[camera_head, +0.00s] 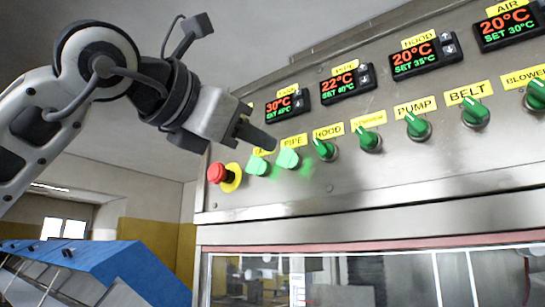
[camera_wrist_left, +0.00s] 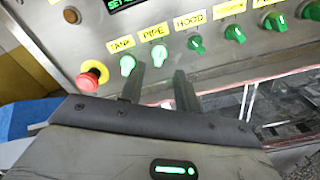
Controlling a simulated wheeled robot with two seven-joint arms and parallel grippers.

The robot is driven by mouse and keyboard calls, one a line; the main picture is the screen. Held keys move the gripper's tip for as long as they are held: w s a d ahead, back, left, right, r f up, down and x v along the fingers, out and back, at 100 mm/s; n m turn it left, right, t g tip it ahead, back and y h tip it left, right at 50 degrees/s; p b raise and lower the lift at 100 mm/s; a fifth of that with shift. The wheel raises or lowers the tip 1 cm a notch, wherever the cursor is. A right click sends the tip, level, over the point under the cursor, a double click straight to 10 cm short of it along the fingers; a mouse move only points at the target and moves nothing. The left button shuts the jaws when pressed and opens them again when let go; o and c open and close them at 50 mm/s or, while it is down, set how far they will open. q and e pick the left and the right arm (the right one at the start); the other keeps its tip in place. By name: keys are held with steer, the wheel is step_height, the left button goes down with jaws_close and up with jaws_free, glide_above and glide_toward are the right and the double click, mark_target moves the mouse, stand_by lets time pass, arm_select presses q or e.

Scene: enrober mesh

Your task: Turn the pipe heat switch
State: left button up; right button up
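The pipe heat switch (camera_head: 288,160) is a green knob under the yellow PIPE label (camera_head: 294,141) on the steel control panel. It glows pale green. In the left wrist view the pipe switch (camera_wrist_left: 159,55) shows beyond the fingertips, between their lines. My left gripper (camera_head: 258,138) is in front of the panel, just up and left of the pipe switch in the head view. In the left wrist view its two fingers (camera_wrist_left: 158,78) are apart with nothing between them, and no contact with the knob shows. My right gripper is not in view.
The glowing TANK switch (camera_head: 257,165) and the unlit HOOD switch (camera_head: 325,149) flank the pipe switch closely. A red emergency button (camera_head: 217,173) is at the panel's left end. More green knobs run right, with displays (camera_head: 347,83) above. A blue machine (camera_head: 140,275) stands lower left.

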arm_select(q)
steer(key=b+v, duration=0.1)
steer(key=v, duration=0.7)
steer(key=shift+s+a+b, duration=0.2)
steer(key=shift+s+b, duration=0.1)
steer(key=shift+w, duration=0.1)
